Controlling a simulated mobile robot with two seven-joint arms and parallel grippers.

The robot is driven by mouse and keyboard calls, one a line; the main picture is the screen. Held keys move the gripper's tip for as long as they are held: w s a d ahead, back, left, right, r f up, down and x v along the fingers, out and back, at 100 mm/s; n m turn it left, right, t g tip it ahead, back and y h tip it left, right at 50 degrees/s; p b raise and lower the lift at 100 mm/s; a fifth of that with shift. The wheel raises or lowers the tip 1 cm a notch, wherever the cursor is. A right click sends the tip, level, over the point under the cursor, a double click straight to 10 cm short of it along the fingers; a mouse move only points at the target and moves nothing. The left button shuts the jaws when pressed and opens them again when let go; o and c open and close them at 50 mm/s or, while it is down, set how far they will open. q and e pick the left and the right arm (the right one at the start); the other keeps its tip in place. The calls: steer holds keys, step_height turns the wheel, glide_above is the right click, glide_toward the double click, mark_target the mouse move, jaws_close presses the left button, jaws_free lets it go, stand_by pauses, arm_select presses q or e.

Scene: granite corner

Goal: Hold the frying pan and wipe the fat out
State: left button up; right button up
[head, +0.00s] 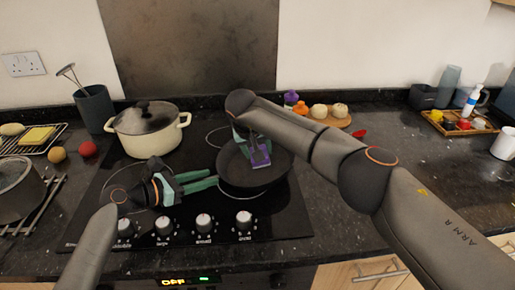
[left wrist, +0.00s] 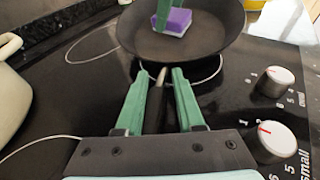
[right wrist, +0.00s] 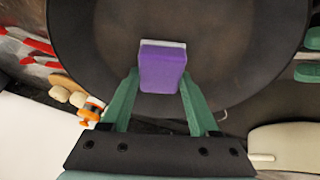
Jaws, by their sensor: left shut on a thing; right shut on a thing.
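The dark frying pan (head: 258,176) sits on the black hob, its handle pointing left. My left gripper (head: 214,180) is shut on the pan's handle (left wrist: 156,98), with a green finger on each side of it. My right gripper (right wrist: 160,88) is shut on a purple sponge (right wrist: 162,68) with a pale layer on its far face. The sponge also shows inside the pan in the head view (head: 260,156) and the left wrist view (left wrist: 174,22). It is over the pan's inner floor; I cannot tell whether it touches. No separate fat is clearly visible in the pan.
A cream pot (head: 146,136) with a dark lid stands behind my left gripper. Hob knobs (head: 204,222) line the front. A round wooden board (head: 330,120) with buns and small jars is behind the right arm. A tray (head: 464,122) stands far right.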

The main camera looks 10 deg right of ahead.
mark_target(266, 168)
steer(key=shift+d+f, duration=0.1)
steer(key=shift+s+d, duration=0.4)
steer(key=shift+s, duration=0.4)
steer(key=shift+s+d, duration=0.4)
steer(key=shift+s, duration=0.4)
steer(key=shift+s+a+r, duration=0.1)
steer(key=shift+a+r, duration=0.15)
steer(key=shift+r, duration=0.75)
steer(key=shift+w+a+r, duration=0.1)
steer(key=shift+a+r, duration=0.1)
steer(key=shift+r, duration=0.8)
steer(key=shift+s+a+r, duration=0.1)
steer(key=shift+a+r, duration=0.15)
steer(key=shift+r, duration=0.75)
steer(key=shift+r, duration=0.1)
steer(key=shift+a+r, duration=0.15)
steer(key=shift+r, duration=0.55)
steer(key=shift+a+r, duration=0.15)
steer(key=shift+r, duration=0.55)
